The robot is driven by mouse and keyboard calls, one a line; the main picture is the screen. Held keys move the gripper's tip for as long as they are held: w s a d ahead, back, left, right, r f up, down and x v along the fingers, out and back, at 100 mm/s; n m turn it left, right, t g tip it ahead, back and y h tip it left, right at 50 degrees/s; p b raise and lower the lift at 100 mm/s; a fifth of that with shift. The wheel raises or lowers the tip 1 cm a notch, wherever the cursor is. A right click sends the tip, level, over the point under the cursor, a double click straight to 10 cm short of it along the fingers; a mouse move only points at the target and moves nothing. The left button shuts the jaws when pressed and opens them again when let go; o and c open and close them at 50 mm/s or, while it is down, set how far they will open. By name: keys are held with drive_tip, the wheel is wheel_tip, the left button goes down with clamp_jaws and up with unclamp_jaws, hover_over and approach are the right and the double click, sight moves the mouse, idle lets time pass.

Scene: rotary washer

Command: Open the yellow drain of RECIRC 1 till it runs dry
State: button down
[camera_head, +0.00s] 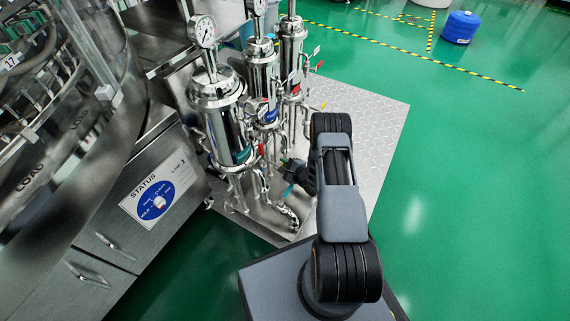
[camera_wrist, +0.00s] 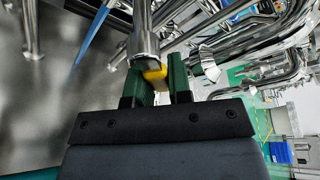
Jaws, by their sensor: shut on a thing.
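In the wrist view, my gripper (camera_wrist: 157,88) has its two green fingers on either side of a yellow drain handle (camera_wrist: 154,73), shut on it. The handle sits at the end of a steel pipe (camera_wrist: 143,45); the fingers partly hide it. In the head view, my gripper (camera_head: 298,174) is low beside the nearest steel filter housing (camera_head: 221,125), and my arm hides part of the area. The held yellow handle cannot be made out there. I cannot read which housing is RECIRC 1, and no flow of liquid can be made out.
Two more housings (camera_head: 264,80) (camera_head: 292,50) with gauges stand behind the nearest one. Red (camera_head: 262,150) and teal (camera_head: 288,190) handles are close to my gripper. A cabinet with a STATUS dial (camera_head: 160,200) is at left.

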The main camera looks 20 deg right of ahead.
drive_tip(key=c, duration=1.3)
unclamp_jaws()
drive_tip(key=shift+d, duration=0.15)
drive_tip(key=shift+o, duration=1.3)
drive_tip(key=p+v, duration=0.4)
drive_tip(key=v, duration=0.9)
drive_tip(key=shift+s, duration=0.45)
